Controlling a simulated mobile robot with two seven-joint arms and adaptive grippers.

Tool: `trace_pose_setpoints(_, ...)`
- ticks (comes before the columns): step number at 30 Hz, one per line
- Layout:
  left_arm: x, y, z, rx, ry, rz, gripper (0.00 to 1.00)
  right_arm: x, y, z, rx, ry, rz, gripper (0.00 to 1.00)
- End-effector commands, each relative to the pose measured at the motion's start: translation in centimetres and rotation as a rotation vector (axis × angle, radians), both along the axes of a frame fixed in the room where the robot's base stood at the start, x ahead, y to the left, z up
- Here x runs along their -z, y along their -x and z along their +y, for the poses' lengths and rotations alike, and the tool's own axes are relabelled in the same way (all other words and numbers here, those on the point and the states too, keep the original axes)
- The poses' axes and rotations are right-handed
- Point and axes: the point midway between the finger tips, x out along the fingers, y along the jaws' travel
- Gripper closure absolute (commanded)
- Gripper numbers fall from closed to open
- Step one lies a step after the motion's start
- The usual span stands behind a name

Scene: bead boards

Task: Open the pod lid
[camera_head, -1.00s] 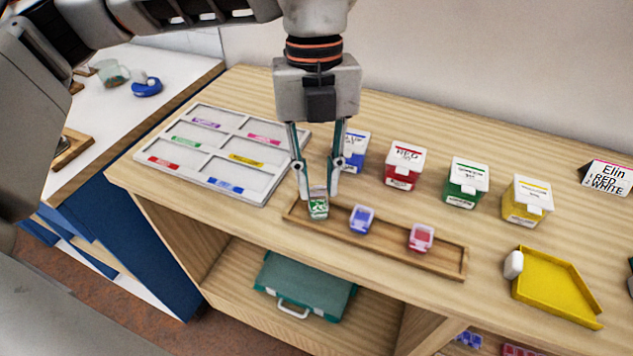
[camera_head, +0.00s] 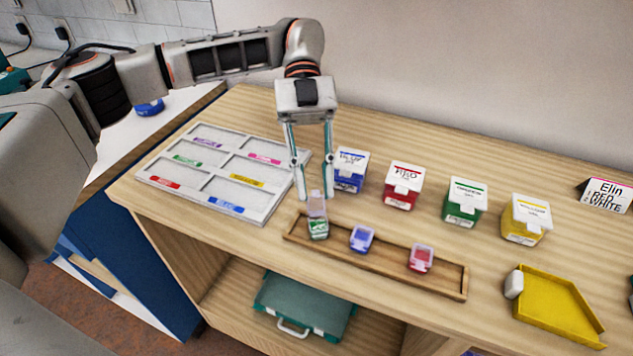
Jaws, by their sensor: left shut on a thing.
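The pod with green contents (camera_head: 318,232) stands at the left end of the narrow wooden tray (camera_head: 445,288). Its clear lid (camera_head: 317,205) stands raised above the pod's body, at its back edge. My left gripper (camera_head: 314,196) points down from above and is shut on the lid, one fingertip on each side. A blue pod (camera_head: 362,238) and a red pod (camera_head: 420,258) stand further right in the same tray with lids down. My right gripper is out of view.
Blue (camera_head: 350,170), red (camera_head: 403,185), green (camera_head: 465,202) and yellow (camera_head: 525,219) boxes stand behind the tray. A grey sorting board (camera_head: 214,186) lies left. A yellow scoop tray (camera_head: 555,305) and name card (camera_head: 606,194) are right.

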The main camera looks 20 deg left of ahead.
Motion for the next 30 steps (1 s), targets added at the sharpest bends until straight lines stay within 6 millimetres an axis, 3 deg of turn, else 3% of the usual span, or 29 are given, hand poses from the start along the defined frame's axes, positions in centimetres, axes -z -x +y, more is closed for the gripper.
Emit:
trace_pose_setpoints(20, 0.28, -0.24, 0.14, 0.001, 0.025, 0.05, 1.0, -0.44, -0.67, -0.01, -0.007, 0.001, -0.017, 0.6)
trace_pose_setpoints(21, 0.28, -0.23, 0.14, 0.001, 0.025, 0.05, 0.7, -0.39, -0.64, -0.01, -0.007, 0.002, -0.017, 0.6)
trace_pose_setpoints(22, 0.28, -0.23, 0.14, 0.001, 0.025, 0.05, 0.62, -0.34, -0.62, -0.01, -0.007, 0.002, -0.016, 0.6)
trace_pose_setpoints(30, 0.22, -0.23, 0.14, 0.0, 0.026, 0.05, 0.62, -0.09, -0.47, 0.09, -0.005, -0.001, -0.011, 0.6)
